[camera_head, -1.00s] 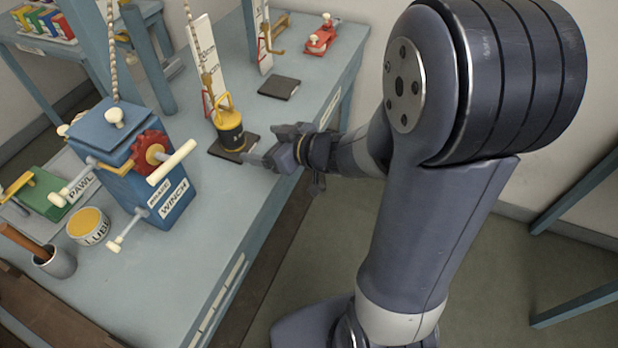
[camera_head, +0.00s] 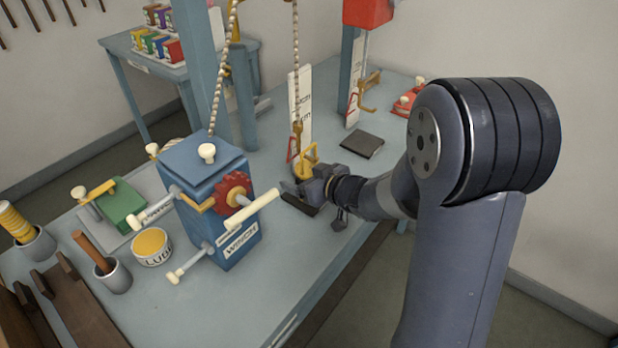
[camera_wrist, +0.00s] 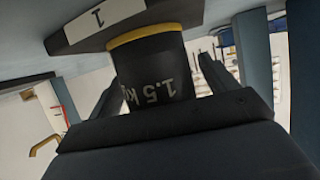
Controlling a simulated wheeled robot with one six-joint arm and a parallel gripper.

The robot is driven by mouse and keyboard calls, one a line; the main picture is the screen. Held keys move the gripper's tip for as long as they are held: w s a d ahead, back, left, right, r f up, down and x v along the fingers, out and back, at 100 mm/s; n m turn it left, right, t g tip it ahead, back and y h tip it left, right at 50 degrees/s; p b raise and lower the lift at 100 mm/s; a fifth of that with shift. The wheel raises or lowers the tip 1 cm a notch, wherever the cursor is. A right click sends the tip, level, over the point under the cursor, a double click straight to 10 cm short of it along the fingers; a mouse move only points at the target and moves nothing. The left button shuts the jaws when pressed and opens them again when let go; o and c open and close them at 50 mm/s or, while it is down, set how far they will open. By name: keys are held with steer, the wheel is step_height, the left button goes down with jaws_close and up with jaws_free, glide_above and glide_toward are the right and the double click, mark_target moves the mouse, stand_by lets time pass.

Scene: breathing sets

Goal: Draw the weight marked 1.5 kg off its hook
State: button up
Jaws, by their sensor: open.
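The weight marked 1.5 kg (camera_wrist: 152,82) is a black cylinder with a yellow band, upside down in the wrist view. In the wrist view my gripper's fingers (camera_wrist: 158,88) stand apart on either side of the weight. I cannot tell whether they touch it. The join of handle and hook is too small to judge.
A dark pad (camera_head: 298,205) marked 1 in the wrist view (camera_wrist: 103,18) lies by the weight. The blue winch (camera_head: 215,195) with its crank stands to the left.

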steer(key=shift+c, duration=0.4)
jaws_close()
stand_by(0.4)
steer(key=shift+r, duration=0.2)
steer(key=shift+r+p, duration=0.15)
steer(key=shift+p, duration=0.2)
steer(key=shift+d, duration=0.1)
steer(key=shift+s+d+p, duration=0.4)
steer(key=shift+s+d, duration=0.75)
steer(key=shift+d, duration=0.3)
steer(key=shift+s+d+p, duration=0.35)
steer(key=shift+s+d, duration=0.75)
steer(key=shift+d, duration=0.35)
steer(key=shift+r, duration=0.1)
steer(key=shift+s+d+r+p, duration=0.5)
steer(key=shift+d+r+p, duration=0.15)
steer(key=shift+p, duration=0.25)
steer(key=shift+s+d+r+p, duration=0.45)
steer(key=shift+d+r+p, duration=0.1)
steer(key=shift+r+p, duration=0.25)
steer(key=shift+f, duration=0.1)
